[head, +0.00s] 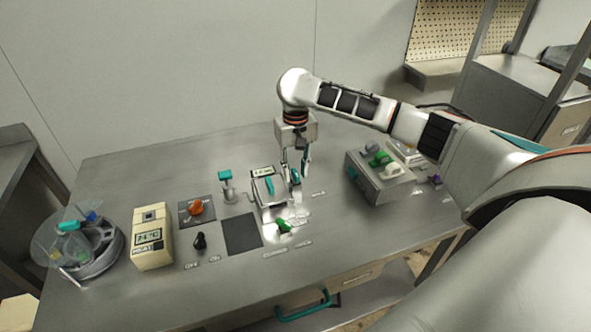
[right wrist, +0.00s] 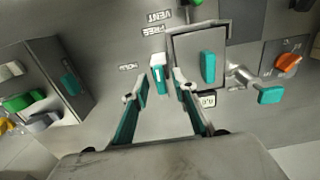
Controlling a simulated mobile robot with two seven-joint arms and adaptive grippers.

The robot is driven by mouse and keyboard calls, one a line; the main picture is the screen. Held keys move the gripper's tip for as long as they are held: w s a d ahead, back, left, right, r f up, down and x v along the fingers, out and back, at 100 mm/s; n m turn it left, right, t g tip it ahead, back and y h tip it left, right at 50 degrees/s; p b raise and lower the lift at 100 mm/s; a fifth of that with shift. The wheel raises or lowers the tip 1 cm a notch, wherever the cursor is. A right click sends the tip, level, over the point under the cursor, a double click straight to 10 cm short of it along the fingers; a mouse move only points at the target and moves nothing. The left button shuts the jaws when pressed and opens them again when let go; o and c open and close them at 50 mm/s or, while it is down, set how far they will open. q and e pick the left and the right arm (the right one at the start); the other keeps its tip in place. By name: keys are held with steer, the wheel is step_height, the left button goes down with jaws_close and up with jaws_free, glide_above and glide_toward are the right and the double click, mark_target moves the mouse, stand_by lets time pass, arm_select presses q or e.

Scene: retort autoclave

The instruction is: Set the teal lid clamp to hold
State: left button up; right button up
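The teal lid clamp is a short lever with a pale end, right of the grey lid, in the head view (head: 296,177) and the right wrist view (right wrist: 160,76). A HOLD label (right wrist: 128,67) lies on the bench to its left in the wrist view; the label also shows in the head view (head: 319,193). My right gripper (right wrist: 157,87) is open, its fingers on either side of the clamp with gaps visible. In the head view the right gripper (head: 297,174) points down over the clamp and partly hides it. My left gripper is not in view.
The grey lid (right wrist: 188,50) with a teal handle (right wrist: 208,67) is close by. A grey box (head: 372,180) is at right, a beige controller (head: 151,238) at left.

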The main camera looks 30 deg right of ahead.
steer(key=c, duration=0.5)
jaws_close()
